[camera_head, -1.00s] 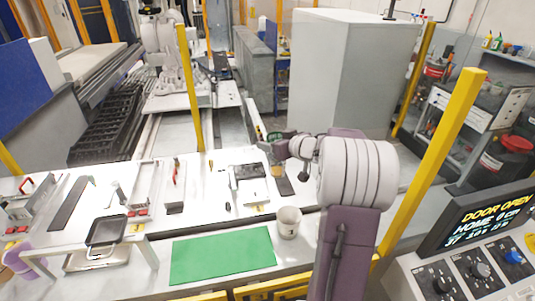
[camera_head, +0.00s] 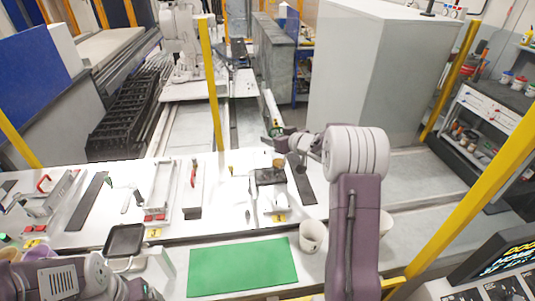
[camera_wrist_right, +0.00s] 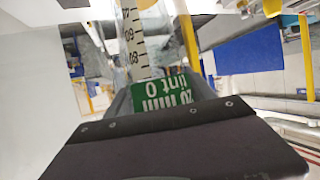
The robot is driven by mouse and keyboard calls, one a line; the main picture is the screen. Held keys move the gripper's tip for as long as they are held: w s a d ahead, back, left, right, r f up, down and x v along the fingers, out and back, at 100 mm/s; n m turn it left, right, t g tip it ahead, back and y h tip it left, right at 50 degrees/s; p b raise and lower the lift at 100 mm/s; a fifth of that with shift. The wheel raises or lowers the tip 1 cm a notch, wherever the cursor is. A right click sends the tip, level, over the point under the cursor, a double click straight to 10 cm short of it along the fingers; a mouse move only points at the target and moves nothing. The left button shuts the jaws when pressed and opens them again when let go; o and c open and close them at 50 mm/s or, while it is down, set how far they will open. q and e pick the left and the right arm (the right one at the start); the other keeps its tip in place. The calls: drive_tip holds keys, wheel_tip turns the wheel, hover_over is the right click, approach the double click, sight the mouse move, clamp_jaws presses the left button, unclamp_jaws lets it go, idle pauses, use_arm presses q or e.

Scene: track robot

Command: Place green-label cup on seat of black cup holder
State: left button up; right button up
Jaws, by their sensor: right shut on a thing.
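My right gripper (camera_head: 275,136) hangs over the far edge of the bench, shut on a slim pale cylinder (camera_head: 271,104) that points up and away. In the right wrist view a green label (camera_wrist_right: 162,94) with white print sits between the dark jaws, and a white strip with black scale marks (camera_wrist_right: 132,36) rises behind it. I cannot tell the full shape of the held green-label cup. A dark holder-like block (camera_head: 270,177) lies on the bench below the gripper, with a small tan cup (camera_head: 278,163) by it. My left gripper (camera_head: 138,290) is at the lower left, its jaws unclear.
A green mat (camera_head: 243,267) lies at the front, with a white cup (camera_head: 312,236) to its right. Rails and tools fill the bench's left half. A yellow post (camera_head: 211,85) rises behind the bench.

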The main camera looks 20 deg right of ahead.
use_arm(q)
drive_tip(key=shift+s, duration=0.1)
use_arm(e)
wheel_tip(320, 180, down, 6)
drive_tip(key=w+a, duration=0.2)
drive_tip(key=shift+w+a, duration=0.15)
drive_tip(key=shift+w, duration=0.25)
use_arm(q)
drive_tip(key=shift+f, duration=0.15)
use_arm(e)
drive_tip(key=shift+f, duration=0.1)
drive_tip(key=o, duration=1.4)
drive_tip(key=shift+s, duration=0.15)
drive_tip(key=shift+f, duration=0.1)
